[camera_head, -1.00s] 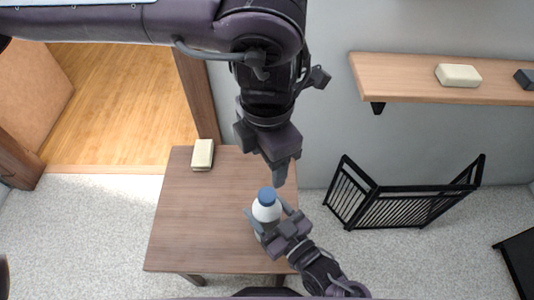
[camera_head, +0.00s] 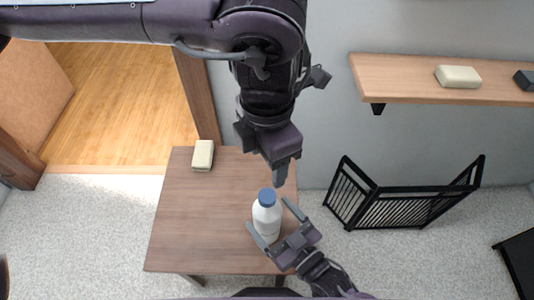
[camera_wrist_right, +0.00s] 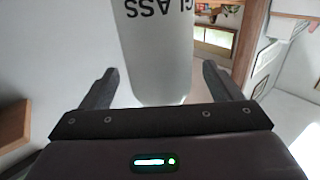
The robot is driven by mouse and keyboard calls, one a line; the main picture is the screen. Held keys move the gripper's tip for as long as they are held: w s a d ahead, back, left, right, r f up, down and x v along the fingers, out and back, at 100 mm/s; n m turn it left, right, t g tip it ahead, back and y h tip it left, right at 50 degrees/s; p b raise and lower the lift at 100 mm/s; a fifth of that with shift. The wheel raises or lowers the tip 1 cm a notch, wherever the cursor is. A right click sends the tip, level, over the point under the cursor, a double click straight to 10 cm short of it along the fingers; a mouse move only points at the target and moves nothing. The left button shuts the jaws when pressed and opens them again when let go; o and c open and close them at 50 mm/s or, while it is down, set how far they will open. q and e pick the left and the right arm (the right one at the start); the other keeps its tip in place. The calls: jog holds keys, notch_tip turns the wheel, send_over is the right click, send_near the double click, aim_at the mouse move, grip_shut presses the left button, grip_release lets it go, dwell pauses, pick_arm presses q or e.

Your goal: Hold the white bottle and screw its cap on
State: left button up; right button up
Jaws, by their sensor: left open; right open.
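The white bottle (camera_head: 267,220) stands upright on the wooden table (camera_head: 190,225), with the blue cap (camera_head: 267,197) on its top. How tightly the cap sits cannot be told. My right gripper (camera_head: 266,222) is open, its two fingers spread on either side of the bottle's lower part. In the right wrist view the bottle (camera_wrist_right: 158,50), with the letters "GLASS" upside down, is between the open fingers, with gaps on both sides. My left gripper (camera_head: 280,176) is open and empty, pointing down just above and to the right of the cap, apart from it.
A cream block (camera_head: 203,155) lies at the table's back left corner. A wall shelf (camera_head: 415,85) at the right holds another cream block (camera_head: 458,76) and a dark block (camera_head: 525,78). A black folding rack (camera_head: 420,205) stands on the floor right of the table. The table's left half is clear.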

jog(key=v, duration=0.5)
dwell(0.5)
